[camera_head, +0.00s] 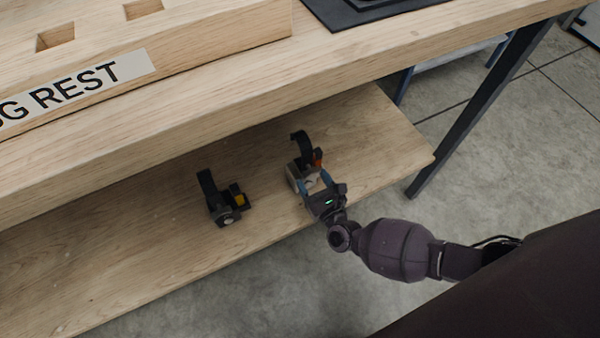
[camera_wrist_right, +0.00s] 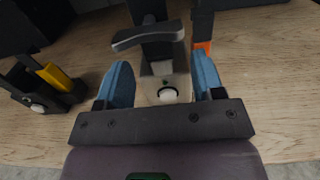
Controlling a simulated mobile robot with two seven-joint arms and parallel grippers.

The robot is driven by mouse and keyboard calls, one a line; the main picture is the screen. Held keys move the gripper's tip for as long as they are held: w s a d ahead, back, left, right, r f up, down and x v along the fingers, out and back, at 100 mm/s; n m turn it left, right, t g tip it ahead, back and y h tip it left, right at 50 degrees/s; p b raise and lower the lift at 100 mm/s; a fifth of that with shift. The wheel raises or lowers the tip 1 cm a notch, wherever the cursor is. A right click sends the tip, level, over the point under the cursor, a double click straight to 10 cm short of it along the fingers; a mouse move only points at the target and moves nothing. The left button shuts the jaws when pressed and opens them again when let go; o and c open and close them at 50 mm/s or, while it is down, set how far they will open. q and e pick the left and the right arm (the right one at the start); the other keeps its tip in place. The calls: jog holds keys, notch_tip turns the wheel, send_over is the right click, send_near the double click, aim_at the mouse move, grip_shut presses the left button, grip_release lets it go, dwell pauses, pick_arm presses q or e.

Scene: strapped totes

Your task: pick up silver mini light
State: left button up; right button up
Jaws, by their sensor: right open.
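The silver mini light (camera_head: 294,177) is on the lower wooden shelf, with a black strap loop standing up behind it and an orange part at its right. My right gripper (camera_head: 314,180) is open at the light's near right side in the head view. In the right wrist view, the silver body (camera_wrist_right: 176,87) with a round lens sits between the blue fingers of the right gripper (camera_wrist_right: 161,70). Visible gaps separate the fingers from the body. Part of the light is hidden behind the gripper in the head view. My left gripper is not in view.
A black light with a yellow part (camera_head: 224,203) and its own strap stands to the left on the same shelf (camera_head: 150,250). The thick tabletop (camera_head: 200,130) overhangs the shelf. A dark table leg (camera_head: 480,105) stands at right.

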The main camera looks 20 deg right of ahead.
aim_at(298, 158)
jog(key=w, duration=0.3)
jog(key=w+b, duration=0.1)
jog(key=w, duration=0.1)
jog(key=shift+w+a+f, duration=0.15)
jog(key=shift+w+f, duration=0.15)
jog(key=shift+w+r, duration=0.1)
jog(key=shift+w, duration=0.5)
jog(key=shift+c, duration=0.2)
grip_shut()
jog(key=shift+r, duration=0.1)
